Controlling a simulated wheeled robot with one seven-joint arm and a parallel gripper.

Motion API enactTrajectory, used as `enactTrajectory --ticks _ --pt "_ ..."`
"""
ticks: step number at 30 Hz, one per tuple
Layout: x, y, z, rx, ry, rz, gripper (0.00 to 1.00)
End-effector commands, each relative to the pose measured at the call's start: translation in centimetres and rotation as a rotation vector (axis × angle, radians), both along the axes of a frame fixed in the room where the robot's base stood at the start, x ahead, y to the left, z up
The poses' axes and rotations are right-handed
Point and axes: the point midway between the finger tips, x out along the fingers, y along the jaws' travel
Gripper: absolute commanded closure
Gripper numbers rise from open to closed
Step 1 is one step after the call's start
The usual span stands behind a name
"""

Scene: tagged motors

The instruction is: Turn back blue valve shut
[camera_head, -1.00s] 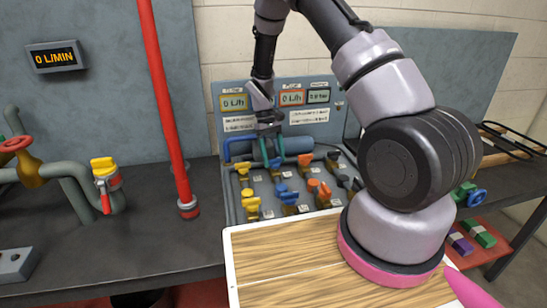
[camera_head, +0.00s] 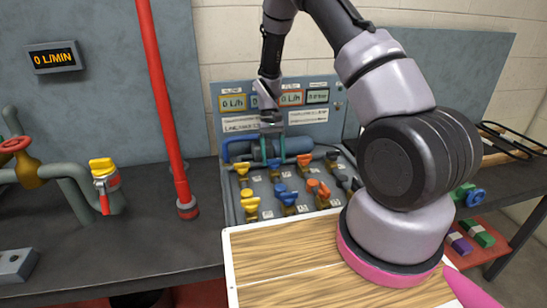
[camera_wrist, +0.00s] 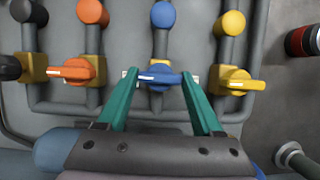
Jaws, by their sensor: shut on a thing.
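The back blue valve (camera_wrist: 163,79) shows in the wrist view, with its blue handle lying crosswise to its pipe. My gripper (camera_wrist: 160,74) has its two green fingers at either end of this handle, shut on it. In the head view my gripper (camera_head: 269,150) points down at the back row of the valve panel. There the fingers and the pipe behind them partly hide the back blue valve. A front blue valve (camera_head: 287,196) stands closer to me.
An orange valve (camera_wrist: 72,70) and a yellow valve (camera_wrist: 236,80) flank the blue one closely. Displays, one reading 0 L/h (camera_head: 233,102), stand behind the panel. A red pipe (camera_head: 163,105) rises at left, and a wooden board (camera_head: 285,262) lies in front.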

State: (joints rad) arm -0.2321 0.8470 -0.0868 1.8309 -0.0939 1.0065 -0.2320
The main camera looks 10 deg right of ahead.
Motion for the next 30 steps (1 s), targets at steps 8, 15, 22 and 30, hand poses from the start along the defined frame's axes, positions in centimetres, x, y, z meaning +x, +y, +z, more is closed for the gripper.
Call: enactTrajectory --ticks 8,15,22,30 --pt "0.0 0.0 0.0 0.0 0.001 0.0 0.03" --pt "0.0 0.0 0.1 0.0 0.0 0.0 0.03" --pt "1.2 0.0 2.8 0.0 -0.003 -0.001 0.03" --pt "3.3 -0.1 7.7 0.0 -0.003 -0.001 0.03"
